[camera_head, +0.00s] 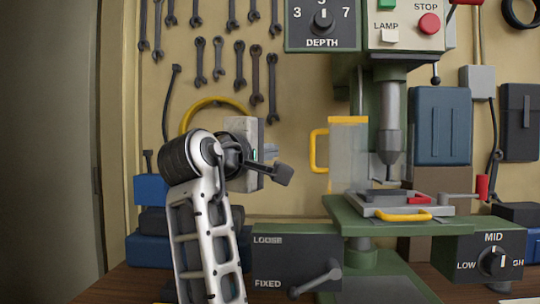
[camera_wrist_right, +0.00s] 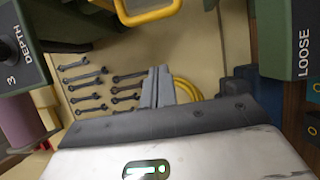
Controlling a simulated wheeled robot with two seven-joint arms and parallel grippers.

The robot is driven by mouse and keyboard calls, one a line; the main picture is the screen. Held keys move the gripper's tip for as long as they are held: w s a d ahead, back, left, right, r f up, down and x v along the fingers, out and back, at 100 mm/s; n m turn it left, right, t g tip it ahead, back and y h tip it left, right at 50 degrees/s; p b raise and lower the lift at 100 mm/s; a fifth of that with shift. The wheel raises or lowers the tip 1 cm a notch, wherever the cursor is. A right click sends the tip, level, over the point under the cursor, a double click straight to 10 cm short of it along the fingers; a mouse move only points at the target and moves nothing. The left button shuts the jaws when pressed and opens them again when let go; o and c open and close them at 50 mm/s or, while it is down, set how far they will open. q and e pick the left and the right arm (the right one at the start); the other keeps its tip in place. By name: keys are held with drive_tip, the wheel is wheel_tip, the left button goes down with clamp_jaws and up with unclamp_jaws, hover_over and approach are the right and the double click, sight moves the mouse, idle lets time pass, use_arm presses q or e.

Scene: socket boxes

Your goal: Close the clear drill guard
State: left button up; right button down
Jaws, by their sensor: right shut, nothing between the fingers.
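The clear drill guard (camera_head: 349,155) is a see-through upright pane with a yellow top edge and a yellow handle (camera_head: 313,150) on its left side. It stands to the left of the drill chuck (camera_head: 391,140), not across its front. The handle also shows at the top of the right wrist view (camera_wrist_right: 150,10). My right gripper (camera_head: 272,150) is shut and empty, left of the handle with a gap between them. Its two grey fingers lie together in the right wrist view (camera_wrist_right: 158,86). My left gripper is not in view.
The green drill press table (camera_head: 350,215) holds a vise with a yellow handle (camera_head: 404,215). Below are a LOOSE/FIXED lever box (camera_head: 285,262) and a speed knob (camera_head: 493,262). The depth box (camera_head: 322,22) is above. Wrenches (camera_head: 238,62) hang on the back wall.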

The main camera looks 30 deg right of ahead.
sight(336, 154)
drive_tip(key=d, duration=0.7)
drive_tip(key=shift+w, duration=0.2)
drive_tip(key=shift+d, duration=0.1)
